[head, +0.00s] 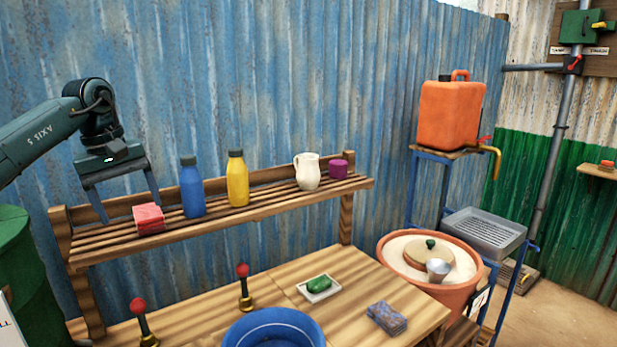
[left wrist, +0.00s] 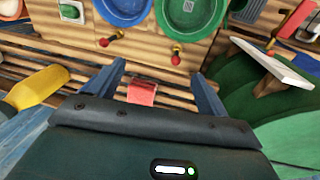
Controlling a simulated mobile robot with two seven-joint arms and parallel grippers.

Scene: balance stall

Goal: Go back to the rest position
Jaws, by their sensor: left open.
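My left gripper (head: 130,211) is open at the left end of the slatted wooden shelf (head: 262,205), its fingers pointing down. A red folded cloth or block (head: 149,218) lies on the shelf by the fingertips. In the left wrist view the red item (left wrist: 142,93) shows between the two spread fingers (left wrist: 157,70), with a gap to each; I cannot tell its distance from the tips. Nothing is gripped. My right gripper is in neither view.
On the shelf stand a blue bottle (head: 192,188), a yellow bottle (head: 237,180), a cream jug (head: 307,171) and a purple cup (head: 338,169). Blue corrugated wall (head: 250,80) rises behind. Two red-knobbed levers (head: 243,285) and a blue basin (head: 275,330) are below. A green drum (head: 22,270) stands left.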

